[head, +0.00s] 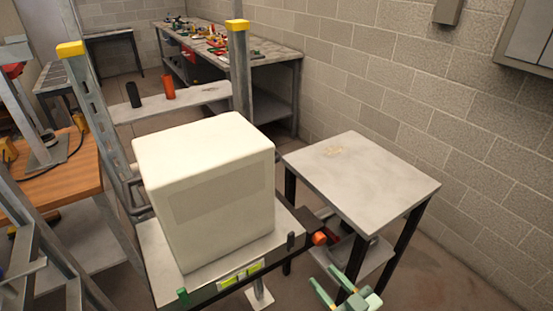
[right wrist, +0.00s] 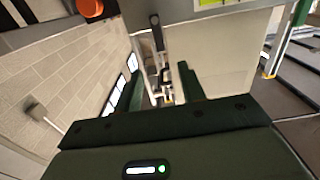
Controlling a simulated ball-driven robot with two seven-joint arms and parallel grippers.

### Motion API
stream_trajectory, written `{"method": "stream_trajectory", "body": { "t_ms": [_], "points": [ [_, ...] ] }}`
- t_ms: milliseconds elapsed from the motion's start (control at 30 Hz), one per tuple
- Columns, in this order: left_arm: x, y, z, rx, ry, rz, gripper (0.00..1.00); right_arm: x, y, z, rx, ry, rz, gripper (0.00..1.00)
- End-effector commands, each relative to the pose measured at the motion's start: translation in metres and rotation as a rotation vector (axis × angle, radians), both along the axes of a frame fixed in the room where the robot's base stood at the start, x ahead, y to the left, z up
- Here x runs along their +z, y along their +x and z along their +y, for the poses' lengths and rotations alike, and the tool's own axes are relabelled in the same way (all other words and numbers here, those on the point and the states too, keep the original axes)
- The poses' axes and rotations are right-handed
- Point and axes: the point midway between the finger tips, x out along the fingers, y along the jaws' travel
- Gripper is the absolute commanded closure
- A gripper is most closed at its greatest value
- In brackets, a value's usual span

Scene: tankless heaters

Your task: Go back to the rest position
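My right gripper (head: 345,290) is at the bottom edge of the head view, right of the centre. Its two green fingers stand apart with nothing seen between them. In the right wrist view the dark green fingers (right wrist: 155,92) also show with a gap between them. My left gripper is not in either view. A large off-white box (head: 205,190), rounded at its edges, stands on a metal platform (head: 160,268) left of my right gripper. The gripper is apart from the box.
An orange knob (head: 319,239) sticks out at the platform's right corner, near my right gripper. A grey-topped table (head: 370,185) stands to the right, its top clear. A cluttered workbench (head: 270,52) is at the back. A block wall (head: 400,80) bounds the right.

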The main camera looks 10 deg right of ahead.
Motion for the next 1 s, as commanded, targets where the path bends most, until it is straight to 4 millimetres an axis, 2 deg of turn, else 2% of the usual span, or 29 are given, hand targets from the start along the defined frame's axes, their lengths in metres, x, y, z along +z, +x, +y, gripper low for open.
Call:
{"method": "stream_trajectory", "body": {
  "t_ms": [67,167,267,333,400,467,500,567,600,667,700,800,900,967,1000],
  "points": [
    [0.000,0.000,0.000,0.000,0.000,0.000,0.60,-0.003,0.000,0.000,-0.001,-0.020,0.010,0.60],
    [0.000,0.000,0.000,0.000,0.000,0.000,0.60,-0.034,-0.004,-0.008,-0.015,-0.081,0.087,0.60],
    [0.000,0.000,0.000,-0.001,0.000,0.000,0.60,-0.096,-0.020,-0.024,-0.040,-0.172,0.238,0.60],
    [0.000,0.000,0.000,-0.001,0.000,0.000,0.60,-0.152,-0.042,-0.039,-0.063,-0.241,0.380,0.60],
    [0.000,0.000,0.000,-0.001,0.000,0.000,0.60,-0.207,-0.073,-0.054,-0.081,-0.308,0.533,0.60],
    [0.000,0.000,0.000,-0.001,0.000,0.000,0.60,-0.250,-0.106,-0.066,-0.091,-0.361,0.665,0.60],
    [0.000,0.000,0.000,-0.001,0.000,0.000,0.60,-0.277,-0.131,-0.072,-0.094,-0.392,0.755,0.60],
    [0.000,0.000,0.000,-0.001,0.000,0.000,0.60,-0.313,-0.172,-0.080,-0.096,-0.434,0.889,0.60],
    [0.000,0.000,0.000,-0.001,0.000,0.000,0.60,-0.333,-0.201,-0.084,-0.094,-0.459,0.974,0.60],
    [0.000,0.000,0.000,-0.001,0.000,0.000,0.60,-0.357,-0.244,-0.087,-0.087,-0.490,1.096,0.60],
    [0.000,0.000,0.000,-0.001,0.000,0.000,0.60,-0.370,-0.272,-0.088,-0.081,-0.505,1.172,0.60],
    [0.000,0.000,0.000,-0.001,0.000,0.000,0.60,-0.389,-0.330,-0.084,-0.064,-0.528,1.321,0.60],
    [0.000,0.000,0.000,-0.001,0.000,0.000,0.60,-0.397,-0.368,-0.076,-0.051,-0.527,1.416,0.60],
    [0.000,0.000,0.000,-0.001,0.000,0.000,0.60,-0.400,-0.377,-0.068,-0.047,-0.516,1.441,0.60],
    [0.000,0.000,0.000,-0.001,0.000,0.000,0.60,-0.400,-0.374,-0.061,-0.045,-0.506,1.438,0.60]
  ]
}}
